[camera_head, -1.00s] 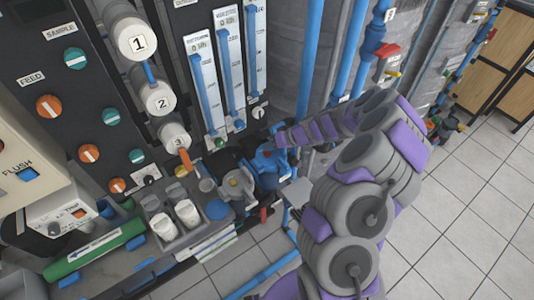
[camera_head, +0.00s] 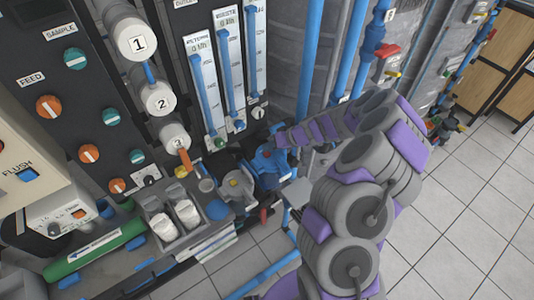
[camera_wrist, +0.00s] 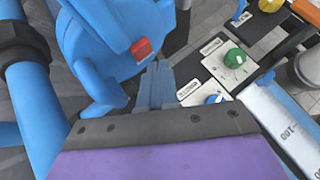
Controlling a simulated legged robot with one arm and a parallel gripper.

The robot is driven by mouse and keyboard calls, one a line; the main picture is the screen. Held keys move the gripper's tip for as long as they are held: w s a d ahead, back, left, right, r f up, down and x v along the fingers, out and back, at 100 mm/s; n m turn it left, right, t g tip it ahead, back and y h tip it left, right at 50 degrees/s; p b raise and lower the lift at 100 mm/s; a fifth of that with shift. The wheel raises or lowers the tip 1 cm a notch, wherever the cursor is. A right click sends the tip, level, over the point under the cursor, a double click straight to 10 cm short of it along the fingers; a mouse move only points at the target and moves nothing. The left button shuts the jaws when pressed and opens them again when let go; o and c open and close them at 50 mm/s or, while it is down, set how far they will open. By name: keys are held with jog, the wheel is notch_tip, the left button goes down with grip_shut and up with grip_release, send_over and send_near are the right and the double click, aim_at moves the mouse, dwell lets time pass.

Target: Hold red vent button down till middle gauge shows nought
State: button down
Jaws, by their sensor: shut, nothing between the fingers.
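The red vent button (camera_wrist: 141,48) is a small red block on a blue valve body (camera_wrist: 105,40) in the wrist view. The blue body also shows in the head view (camera_head: 270,165), below the gauges. My gripper (camera_wrist: 160,68) is shut and empty. Its narrow grey-blue fingers lie just right of and below the button; I cannot tell whether they touch it. The middle gauge (camera_head: 230,70) is one of three upright white strips with blue columns in the head view. Its blue column is tall, and its fine scale is too small to read.
A green knob (camera_wrist: 235,58) and a blue knob (camera_wrist: 214,99) sit on white plates right of my fingers. A thick blue pipe (camera_wrist: 35,110) stands to the left. In the head view, numbered cylinders (camera_head: 137,40) and a dark panel are at left. Tiled floor (camera_head: 460,200) is clear at right.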

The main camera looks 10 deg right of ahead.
aim_at(270, 154)
jog(key=shift+f+b, duration=0.8)
jog(key=shift+b, duration=0.5)
dwell(1.2)
jog(key=shift+r, duration=0.15)
dwell(2.3)
jog(key=shift+r, duration=0.75)
jog(key=shift+r+p, duration=0.95)
jog(key=shift+r, duration=1.55)
